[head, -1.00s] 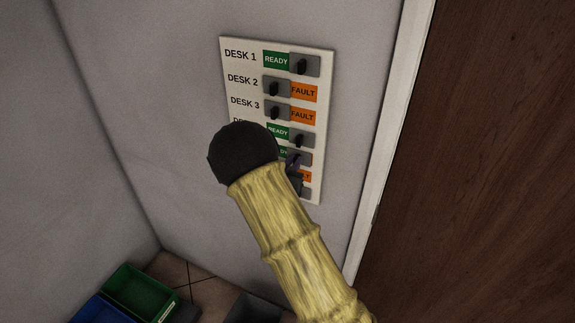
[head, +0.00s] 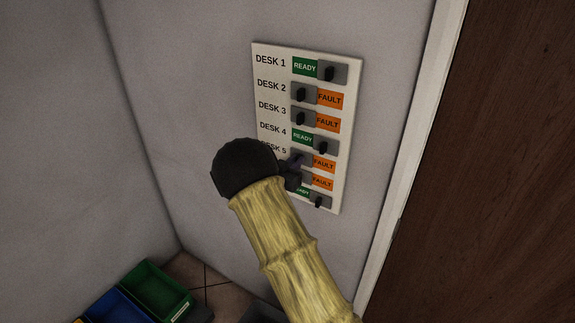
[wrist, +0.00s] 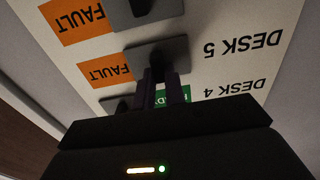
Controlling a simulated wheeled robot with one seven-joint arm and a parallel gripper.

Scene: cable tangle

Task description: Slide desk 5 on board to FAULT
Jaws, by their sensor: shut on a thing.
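The white board (head: 343,140) on the wall has labelled rows with grey sliders. In the desk 5 row, the slider (head: 303,157) sits at the left and the orange FAULT panel (head: 324,163) shows at its right. The wrist view shows the board upside down, with the DESK 5 label (wrist: 243,44), its grey slider plate (wrist: 160,52) and orange FAULT (wrist: 104,70) in one row. My gripper (head: 296,164) is at this slider, its fingers (wrist: 165,85) shut on the knob.
Desk 4's slider (head: 323,146) is at the right beside green READY (head: 303,138), close above my gripper. Another FAULT row (head: 322,183) lies close below. A wooden door (head: 480,180) stands right of the board. Green (head: 157,288) and blue bins are on the floor at lower left.

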